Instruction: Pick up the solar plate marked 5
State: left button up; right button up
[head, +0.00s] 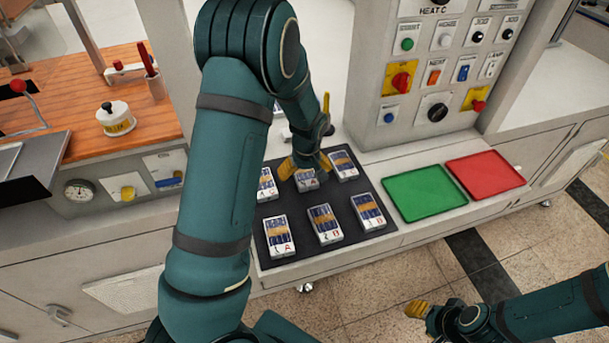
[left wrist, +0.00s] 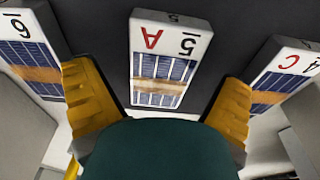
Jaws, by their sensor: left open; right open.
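The solar plate marked 5 (left wrist: 163,62) is a white block with blue cells, a tan band and a red A. In the left wrist view it lies between the two yellow fingers of my open left gripper, with dark gaps on both sides. In the head view the plate (head: 309,184) lies in the back row, middle, partly hidden by my left gripper (head: 306,166), which points down over it. I cannot tell the exact height of the fingertips. My right gripper (head: 418,309) is at the lower right, away from the plates, open and empty.
Plates 4 (head: 267,187) and 6 (head: 343,165) flank plate 5; plates 1 (head: 276,237), 2 (head: 325,226) and another (head: 368,212) form the front row on the dark mat (head: 258,258). Green (head: 424,192) and red (head: 485,174) trays lie right, below a control panel (head: 433,75).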

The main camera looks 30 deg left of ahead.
pick_arm(q)
jog(key=shift+f, duration=0.15)
jog(key=c, duration=1.4)
